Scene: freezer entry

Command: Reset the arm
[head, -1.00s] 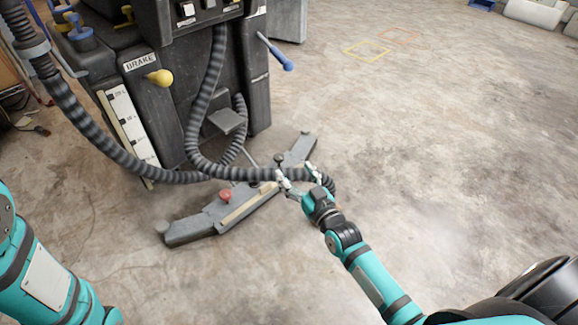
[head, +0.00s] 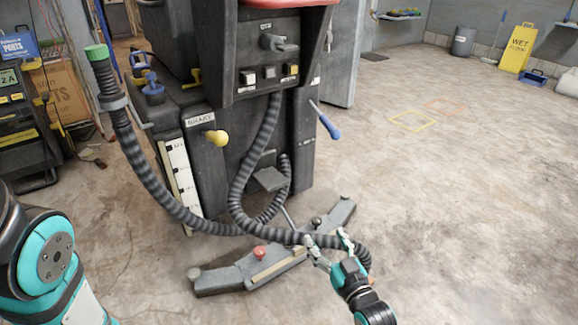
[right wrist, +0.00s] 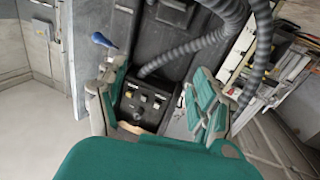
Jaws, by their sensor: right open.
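My right gripper (head: 329,241) is in the lower middle of the head view, with its two fingers spread apart. It overlaps the low end of a grey ribbed hose (head: 205,222) in that view; I cannot tell whether they touch. In the right wrist view the open fingers (right wrist: 157,100) frame a dark panel with knobs (right wrist: 145,104) beyond them, and I see nothing held between them. My left arm (head: 45,262) shows at the left edge of the head view; its gripper is out of view.
A black machine (head: 262,135) with a yellow-knobbed brake lever (head: 217,138) and a blue-handled lever (head: 327,122) stands ahead. Its grey foot bar (head: 222,281) with a red button (head: 260,252) lies near my right gripper. The concrete floor (head: 470,200) at right is clear.

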